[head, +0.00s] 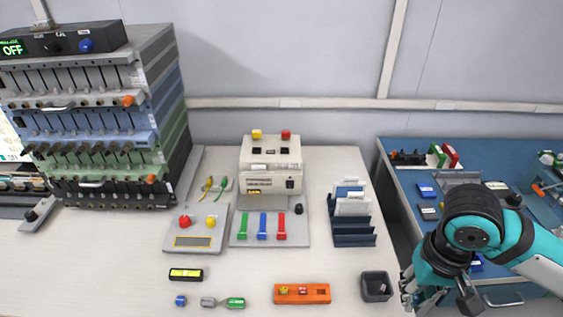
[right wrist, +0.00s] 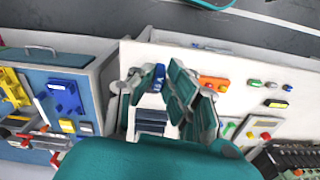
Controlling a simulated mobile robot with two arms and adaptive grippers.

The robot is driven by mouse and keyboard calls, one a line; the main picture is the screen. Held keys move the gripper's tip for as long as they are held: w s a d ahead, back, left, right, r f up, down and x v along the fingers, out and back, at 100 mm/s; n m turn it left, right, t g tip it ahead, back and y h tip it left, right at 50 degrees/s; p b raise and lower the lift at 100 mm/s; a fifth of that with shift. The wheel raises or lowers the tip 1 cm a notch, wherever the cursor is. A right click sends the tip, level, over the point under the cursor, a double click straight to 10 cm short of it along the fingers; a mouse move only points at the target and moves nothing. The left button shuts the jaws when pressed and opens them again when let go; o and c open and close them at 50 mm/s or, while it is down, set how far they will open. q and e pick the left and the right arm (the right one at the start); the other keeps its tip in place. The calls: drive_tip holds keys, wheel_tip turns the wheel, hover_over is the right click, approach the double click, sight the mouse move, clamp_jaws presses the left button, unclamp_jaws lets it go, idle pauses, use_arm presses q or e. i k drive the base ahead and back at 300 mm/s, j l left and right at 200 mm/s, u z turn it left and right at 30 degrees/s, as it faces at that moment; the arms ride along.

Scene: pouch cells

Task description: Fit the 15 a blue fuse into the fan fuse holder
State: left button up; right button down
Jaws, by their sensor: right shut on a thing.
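My right gripper (head: 412,292) is at the lower right of the head view, beside the table's right edge. In the right wrist view its fingers (right wrist: 158,82) are closed around a small blue piece, which looks like the blue fuse (right wrist: 158,74). The fuse cannot be made out in the head view. The orange block that looks like the fuse holder (head: 302,299) lies at the table's front, left of the gripper and apart from it. It carries a yellow and a red piece, with a dark slot at its right end. It also shows in the right wrist view (right wrist: 213,82). My left gripper is out of view.
A dark open cup (head: 376,287) stands between the orange block and my right gripper. A blue slotted rack (head: 352,240) is behind it. A panel with coloured levers (head: 270,238) and a beige machine (head: 270,170) stand further back. A blue bench (head: 410,180) is at right.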

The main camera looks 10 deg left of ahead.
sight(256, 152)
drive_tip(key=i+j+u, duration=0.15)
drive_tip(key=u, duration=1.35)
drive_tip(key=i+u, duration=0.15)
drive_tip(key=i, duration=0.15)
